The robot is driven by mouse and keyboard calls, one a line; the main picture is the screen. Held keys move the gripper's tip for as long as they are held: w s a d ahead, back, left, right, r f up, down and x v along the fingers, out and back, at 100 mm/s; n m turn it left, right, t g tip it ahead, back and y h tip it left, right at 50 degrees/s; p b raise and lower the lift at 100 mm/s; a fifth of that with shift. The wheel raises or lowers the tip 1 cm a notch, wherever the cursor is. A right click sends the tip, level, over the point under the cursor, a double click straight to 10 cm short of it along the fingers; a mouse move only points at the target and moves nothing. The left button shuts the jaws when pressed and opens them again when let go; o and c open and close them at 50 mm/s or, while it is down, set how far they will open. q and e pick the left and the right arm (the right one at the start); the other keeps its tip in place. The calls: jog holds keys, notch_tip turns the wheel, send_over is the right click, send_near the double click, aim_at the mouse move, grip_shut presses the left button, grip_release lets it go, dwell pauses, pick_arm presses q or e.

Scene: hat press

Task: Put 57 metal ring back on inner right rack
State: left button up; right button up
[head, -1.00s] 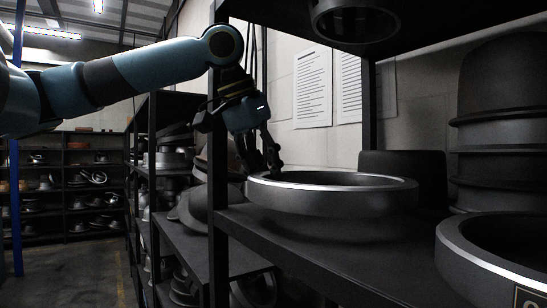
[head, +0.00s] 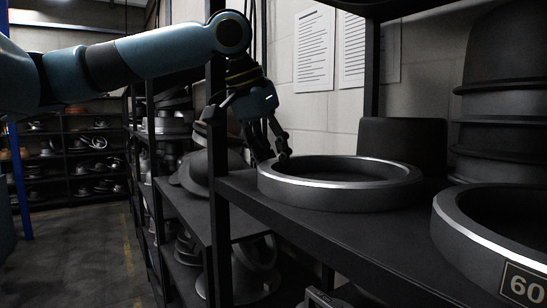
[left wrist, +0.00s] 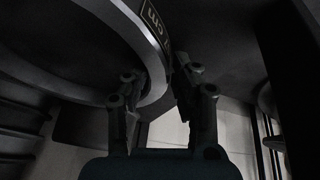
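The grey metal ring (head: 340,198) with a bright rim sits flat on the black rack shelf (head: 330,232) in the head view. In the left wrist view the ring (left wrist: 122,22) shows close up, with a partly hidden label ending in "7 cm" (left wrist: 155,22). My left gripper (head: 271,157) is at the ring's left rim. In the left wrist view its fingers (left wrist: 157,80) stand apart, one on each side of the ring's wall, with a gap beside the wall. My right gripper is not in view.
A second ring labelled 60 (head: 470,235) stands at the front right. A dark block (head: 402,145) and stacked dark hat forms (head: 502,90) are behind. A black rack post (head: 218,200) rises just left of the gripper. Bare shelf lies between the rings.

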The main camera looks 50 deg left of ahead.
pick_arm(q)
jog(key=shift+o, duration=1.4)
jog(key=shift+r, duration=0.15)
jog(key=shift+s+r+b, duration=0.1)
jog(key=shift+r+b, duration=0.2)
jog(key=shift+b, duration=0.1)
jog(key=b+v, duration=0.1)
jog(key=v, duration=1)
jog(key=shift+s+p, duration=0.15)
jog(key=shift+p, duration=0.15)
